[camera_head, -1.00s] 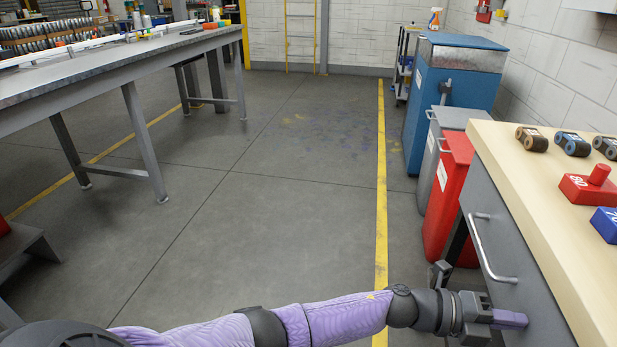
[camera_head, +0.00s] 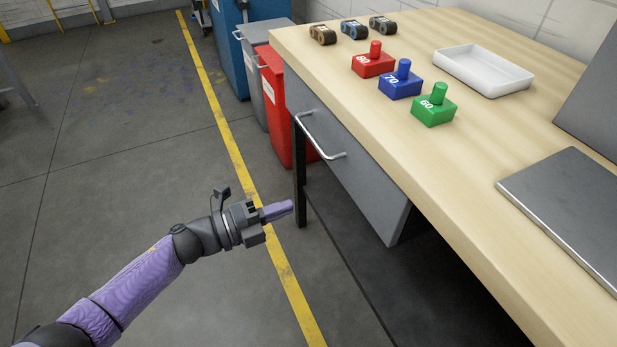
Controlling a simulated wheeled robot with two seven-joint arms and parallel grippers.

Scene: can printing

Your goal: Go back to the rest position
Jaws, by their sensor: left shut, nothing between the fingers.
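My left arm comes in from the lower left, and my left gripper (camera_head: 278,211) shows near the lower middle of the view. Its purple fingers are together with nothing between them. It hangs in free space over the floor, left of the wooden-topped workbench (camera_head: 470,205) and apart from the drawer handle (camera_head: 322,142). The grey drawer (camera_head: 345,160) looks shut. My right gripper does not show.
On the bench stand red (camera_head: 372,64), blue (camera_head: 400,84) and green (camera_head: 434,109) stamps, three small rollers (camera_head: 353,30), a white tray (camera_head: 482,70) and a grey laptop-like slab (camera_head: 570,205). Red (camera_head: 274,105) and grey bins (camera_head: 262,45) stand beyond.

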